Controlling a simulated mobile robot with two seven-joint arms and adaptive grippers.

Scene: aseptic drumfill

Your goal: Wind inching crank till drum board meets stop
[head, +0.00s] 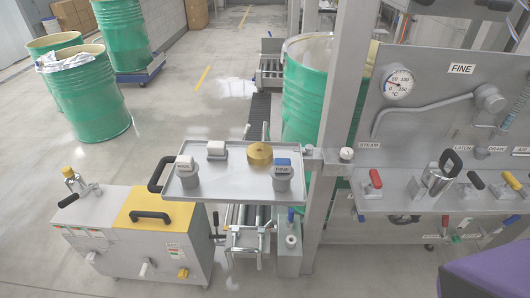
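A green drum (303,95) with a pale liner at its rim stands behind the grey post, partly hidden by it and by the tray. A narrow roller track (243,215) runs toward me below the tray, with metal bars at its near end. I cannot tell for certain which part is the inching crank; a small blue-topped handle (291,214) stands right of the track. The drum board and its stop are not clearly visible; the drum's foot is hidden. Neither of my grippers is in view.
A grey-and-yellow machine (135,230) stands front left. A panel (450,110) with a gauge and coloured levers fills the right. More green drums (95,95) stand back left; floor between is clear.

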